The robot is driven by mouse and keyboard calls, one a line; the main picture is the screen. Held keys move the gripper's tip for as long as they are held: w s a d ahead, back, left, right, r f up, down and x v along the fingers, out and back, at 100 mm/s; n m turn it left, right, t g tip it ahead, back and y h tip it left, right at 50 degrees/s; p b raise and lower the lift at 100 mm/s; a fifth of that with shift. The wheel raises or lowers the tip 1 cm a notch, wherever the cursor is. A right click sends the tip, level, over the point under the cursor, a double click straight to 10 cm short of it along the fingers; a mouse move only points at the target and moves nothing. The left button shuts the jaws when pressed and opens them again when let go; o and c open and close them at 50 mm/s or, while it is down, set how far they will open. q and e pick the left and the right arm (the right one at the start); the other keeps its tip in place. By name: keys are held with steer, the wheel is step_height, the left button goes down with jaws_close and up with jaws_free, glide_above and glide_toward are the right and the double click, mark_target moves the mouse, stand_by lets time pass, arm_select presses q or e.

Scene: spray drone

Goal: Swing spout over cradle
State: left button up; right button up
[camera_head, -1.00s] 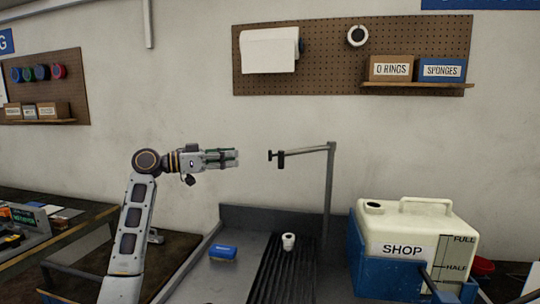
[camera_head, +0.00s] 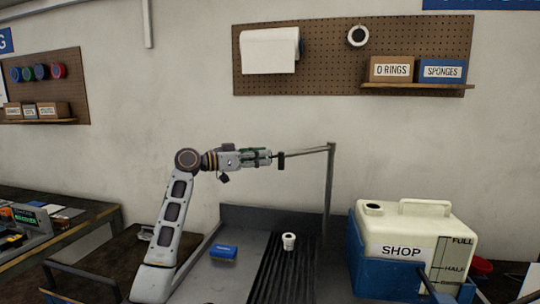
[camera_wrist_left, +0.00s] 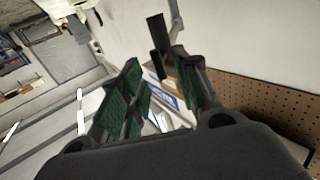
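The spout is a thin grey arm (camera_head: 308,152) on an upright post (camera_head: 329,195), reaching left to a dark end piece (camera_head: 281,161). My left gripper (camera_head: 268,158) is level with that end piece, its tips at or very near it; the head view hides the exact gap. In the left wrist view my left gripper (camera_wrist_left: 157,62) has its green-padded fingers apart, and a dark upright piece of the spout (camera_wrist_left: 156,33) shows between and beyond the tips. A small white fitting (camera_head: 289,241) stands on a black ribbed mat (camera_head: 270,272) below; I cannot tell which part is the cradle. My right gripper is not in view.
A cream SHOP jug (camera_head: 415,232) in a blue holder (camera_head: 362,262) stands right of the post. A blue sponge-like block (camera_head: 223,252) lies left of the mat. A pegboard (camera_head: 335,60) hangs on the wall behind. The air above the mat is free.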

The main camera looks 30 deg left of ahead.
arm_select(q)
steer(key=x, duration=0.3)
steer(key=shift+w+d, duration=0.15)
steer(key=shift+w, duration=0.05)
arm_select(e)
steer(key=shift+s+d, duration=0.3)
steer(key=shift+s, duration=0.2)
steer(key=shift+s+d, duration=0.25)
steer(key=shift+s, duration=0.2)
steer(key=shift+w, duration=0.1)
arm_select(q)
steer(key=shift+c, duration=0.6)
jaws_close()
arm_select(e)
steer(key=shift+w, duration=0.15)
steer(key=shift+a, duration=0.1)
